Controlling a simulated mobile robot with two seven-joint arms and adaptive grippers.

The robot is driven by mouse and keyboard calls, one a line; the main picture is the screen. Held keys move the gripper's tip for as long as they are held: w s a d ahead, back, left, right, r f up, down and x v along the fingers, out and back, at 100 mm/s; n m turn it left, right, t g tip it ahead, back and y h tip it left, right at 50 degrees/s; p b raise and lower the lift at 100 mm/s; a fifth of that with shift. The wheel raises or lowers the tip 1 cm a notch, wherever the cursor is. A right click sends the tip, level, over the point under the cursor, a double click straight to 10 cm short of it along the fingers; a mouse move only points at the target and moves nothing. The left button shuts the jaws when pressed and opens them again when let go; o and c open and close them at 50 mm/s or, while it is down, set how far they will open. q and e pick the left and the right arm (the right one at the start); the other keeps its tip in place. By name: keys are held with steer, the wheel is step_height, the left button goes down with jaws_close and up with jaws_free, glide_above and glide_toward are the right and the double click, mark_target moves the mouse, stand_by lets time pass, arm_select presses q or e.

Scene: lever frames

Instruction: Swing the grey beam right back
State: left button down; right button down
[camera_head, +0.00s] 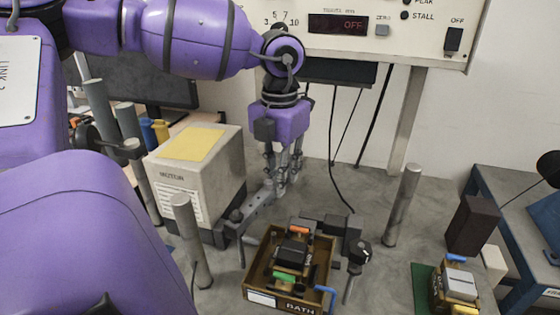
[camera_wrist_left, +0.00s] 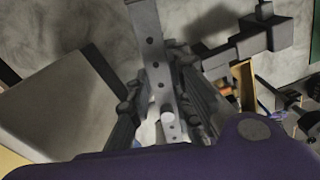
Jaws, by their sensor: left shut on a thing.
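The grey beam (camera_head: 258,206) is a flat bar with a row of holes. It slants from the gripper down to the left, towards a dark knob by the white box. In the left wrist view the beam (camera_wrist_left: 154,58) runs from the top edge down between the fingers. My left gripper (camera_head: 282,182) points down and is shut on the beam near its upper right end. In the wrist view its fingers (camera_wrist_left: 163,118) lie on both sides of the beam. The fingers partly hide that end. My right gripper is not in view.
A white box with a yellow top (camera_head: 195,170) stands close left of the beam. A brown tray labelled BATH (camera_head: 268,298) holds dark parts just below it. Grey posts stand at left (camera_head: 190,240) and right (camera_head: 402,205). Bare grey floor lies behind and right of the gripper.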

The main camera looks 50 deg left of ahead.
arm_select(q)
steer(key=c, duration=1.6)
jaws_free()
step_height(320, 180, up, 12)
steer(key=shift+r, duration=0.1)
